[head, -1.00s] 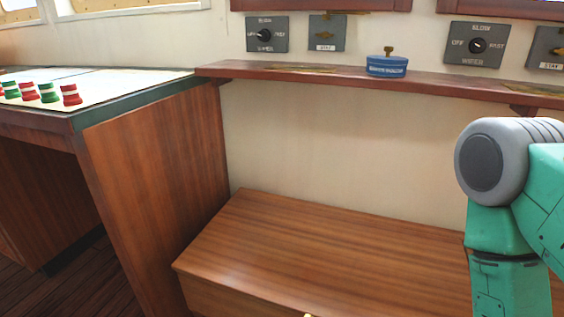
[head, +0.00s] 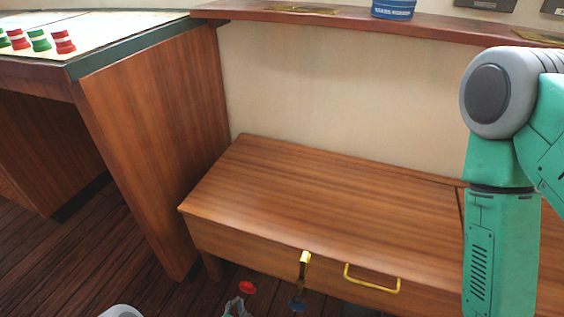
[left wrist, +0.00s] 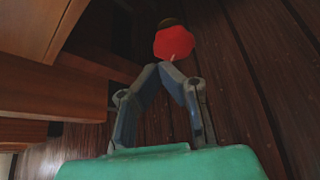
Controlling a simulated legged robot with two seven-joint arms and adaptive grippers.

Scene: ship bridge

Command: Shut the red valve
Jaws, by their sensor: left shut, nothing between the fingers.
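The red valve (head: 248,287) shows as a small red knob low in the head view, in front of the wooden bench. My left gripper (head: 237,303) is just below and left of it in that picture, at the bottom edge. In the left wrist view the red valve (left wrist: 174,43) is straight ahead of my left gripper (left wrist: 163,66), whose fingertips are together and empty. The fingertips overlap the valve's lower edge in the picture; I cannot tell whether they touch it. The valve's mount is hidden. My right arm shows at the right of the head view, but its gripper is not clear.
The wooden bench (head: 320,205) has a brass latch (head: 304,268) and a brass handle (head: 372,281) on its front. A small blue part (head: 298,304) shows below the latch. A console (head: 150,140) stands at the left. The dark plank floor (head: 95,270) is open.

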